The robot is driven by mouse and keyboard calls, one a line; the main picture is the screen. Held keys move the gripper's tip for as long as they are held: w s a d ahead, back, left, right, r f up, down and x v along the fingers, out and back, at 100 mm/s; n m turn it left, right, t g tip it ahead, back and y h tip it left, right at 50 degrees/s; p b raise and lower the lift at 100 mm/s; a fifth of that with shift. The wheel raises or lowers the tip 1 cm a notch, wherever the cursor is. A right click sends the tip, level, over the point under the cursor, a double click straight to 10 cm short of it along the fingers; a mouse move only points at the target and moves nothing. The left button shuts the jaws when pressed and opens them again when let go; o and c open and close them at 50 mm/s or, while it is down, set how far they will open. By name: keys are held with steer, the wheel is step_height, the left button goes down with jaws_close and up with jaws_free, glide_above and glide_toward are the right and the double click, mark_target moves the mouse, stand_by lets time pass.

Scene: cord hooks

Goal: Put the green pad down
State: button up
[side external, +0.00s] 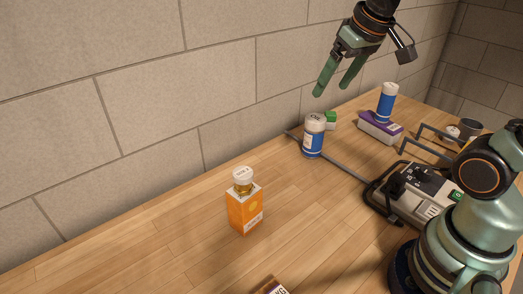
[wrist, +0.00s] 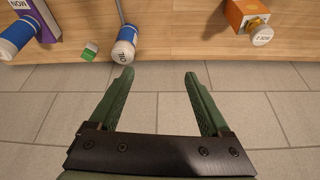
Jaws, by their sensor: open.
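The small green pad (side external: 330,121), with a white part, rests on the wooden table near the wall, just behind a blue and white bottle that partly covers it. It also shows in the wrist view (wrist: 90,50), left of the bottle's white cap. My gripper (side external: 331,91) is open and raised above the table, above the area of the pad and bottle. In the wrist view my gripper's fingers (wrist: 158,75) are spread with nothing between them. The pad is outside the fingers, apart from them.
The blue and white bottle (side external: 313,137) stands beside the pad. Another blue bottle (side external: 387,103) stands on a purple and white box (side external: 380,128). An orange box (side external: 244,208) carries a small capped bottle (side external: 243,181). A grey device (side external: 425,195) sits at right. The table's left front is largely clear.

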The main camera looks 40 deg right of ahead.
steer(key=s+a+f+n, duration=0.1)
steer(key=s+a+f, duration=0.1)
steer(key=s+f, duration=0.1)
steer(key=shift+s+a+t, duration=0.4)
steer(key=shift+s, duration=0.5)
stand_by(0.5)
